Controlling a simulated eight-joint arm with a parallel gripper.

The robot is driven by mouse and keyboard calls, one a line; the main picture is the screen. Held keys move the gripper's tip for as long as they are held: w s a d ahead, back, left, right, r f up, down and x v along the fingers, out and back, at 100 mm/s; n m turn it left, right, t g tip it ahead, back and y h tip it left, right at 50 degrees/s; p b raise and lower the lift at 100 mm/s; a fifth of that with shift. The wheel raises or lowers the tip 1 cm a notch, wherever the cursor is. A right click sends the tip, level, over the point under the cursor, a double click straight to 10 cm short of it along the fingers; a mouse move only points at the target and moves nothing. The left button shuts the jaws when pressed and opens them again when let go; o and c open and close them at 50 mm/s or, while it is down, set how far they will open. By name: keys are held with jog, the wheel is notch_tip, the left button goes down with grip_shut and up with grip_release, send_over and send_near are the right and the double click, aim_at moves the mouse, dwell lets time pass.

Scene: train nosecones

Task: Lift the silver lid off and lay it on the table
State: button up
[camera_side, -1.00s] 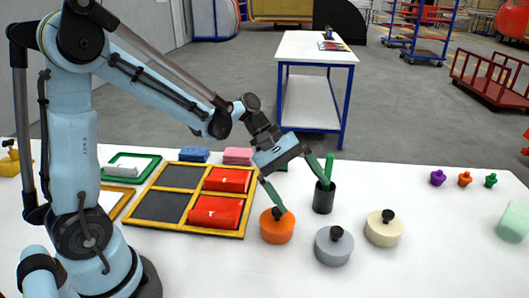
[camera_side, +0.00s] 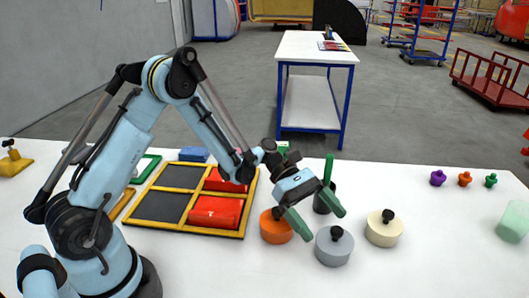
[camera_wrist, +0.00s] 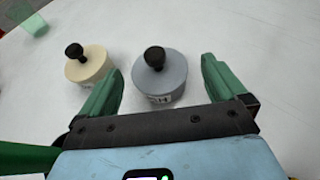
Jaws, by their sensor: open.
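The silver lid (camera_side: 334,239) is a round grey top with a black knob, on a low round pot at the front middle of the white table. It also shows in the wrist view (camera_wrist: 160,77), with the knob upright and part of a dark-lettered label on the side below. My gripper (camera_side: 322,222) has green fingers, spread apart and empty, up and slightly left of the silver lid. In the wrist view my gripper (camera_wrist: 161,66) has one finger on each side of the silver lid, and neither appears to touch it. I cannot tell the exact height gap.
A cream pot (camera_side: 384,231) with a black knob stands close on the right, an orange pot (camera_side: 276,229) close on the left. A dark cup (camera_side: 325,199) with a green stick stands behind. A yellow-framed tray (camera_side: 190,227) lies left. The table's front right (camera_side: 430,262) is clear.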

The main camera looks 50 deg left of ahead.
aim_at(339, 237)
jog(key=shift+w+r+x, duration=0.1)
jog(key=shift+x, duration=1.5)
jog(key=shift+w+r+x, duration=0.1)
jog(key=shift+w+x, duration=0.05)
jog(key=shift+x, duration=1.5)
jog(key=shift+f, duration=0.1)
grip_shut()
